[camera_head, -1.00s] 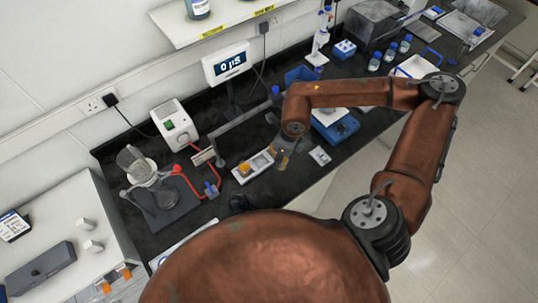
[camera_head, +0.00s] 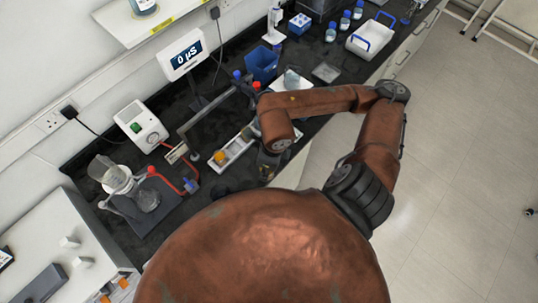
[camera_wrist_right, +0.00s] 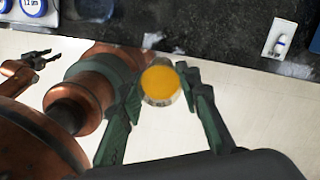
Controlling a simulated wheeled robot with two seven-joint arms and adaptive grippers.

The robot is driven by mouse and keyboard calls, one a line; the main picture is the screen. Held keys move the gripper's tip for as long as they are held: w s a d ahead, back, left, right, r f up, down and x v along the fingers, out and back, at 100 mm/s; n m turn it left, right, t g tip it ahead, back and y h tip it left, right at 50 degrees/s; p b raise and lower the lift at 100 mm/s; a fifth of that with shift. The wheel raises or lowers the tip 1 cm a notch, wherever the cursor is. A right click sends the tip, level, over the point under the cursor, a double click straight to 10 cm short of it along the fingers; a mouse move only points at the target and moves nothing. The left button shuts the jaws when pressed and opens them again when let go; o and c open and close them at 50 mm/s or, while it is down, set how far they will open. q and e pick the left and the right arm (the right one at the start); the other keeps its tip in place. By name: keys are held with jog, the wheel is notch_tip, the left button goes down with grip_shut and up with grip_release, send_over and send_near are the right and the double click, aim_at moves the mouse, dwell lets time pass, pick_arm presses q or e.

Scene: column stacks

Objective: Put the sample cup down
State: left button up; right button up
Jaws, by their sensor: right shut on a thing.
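In the right wrist view, the sample cup (camera_wrist_right: 160,84), clear with an orange top face, sits between the green fingers of my right gripper (camera_wrist_right: 163,98), which is shut on it. Behind the cup in that view is the pale floor, just below the dark bench's edge. In the head view my right gripper (camera_head: 268,164) hangs below my forearm by the bench's front edge; the held cup is not clear there. My left gripper (camera_wrist_right: 36,56) shows small at the wrist view's left; its jaw opening is unclear.
A white tray (camera_head: 240,146) with an orange item (camera_head: 220,157) lies left of my right gripper. A glass vessel on a stand (camera_head: 118,180), a white device (camera_head: 138,127) and a blue bin (camera_head: 262,64) stand on the bench. Dark bench top (camera_wrist_right: 190,25) shows clear in the wrist view.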

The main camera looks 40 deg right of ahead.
jog(key=shift+s+r, duration=0.1)
jog(key=shift+s, duration=0.3)
jog(key=shift+w+d+m, duration=0.15)
jog(key=shift+d+m, duration=0.05)
jog(key=shift+m, duration=0.1)
jog(key=w+d+f+p, duration=0.1)
jog(key=w+d+f, duration=0.1)
jog(key=w+f, duration=0.1)
jog(key=w+d+f+p, duration=0.1)
jog(key=w+d+f, duration=0.2)
jog(key=w+d+f+p, duration=0.2)
jog(key=w+d+f, duration=0.1)
jog(key=shift+w+d, duration=0.15)
jog(key=shift+w, duration=0.2)
jog(key=shift+w+d+f, duration=0.25)
jog(key=shift+f, duration=0.25)
notch_tip(320, 180, down, 2)
jog(key=shift+f+p, duration=0.1)
jog(key=shift+p, duration=0.65)
jog(key=shift+f, duration=0.4)
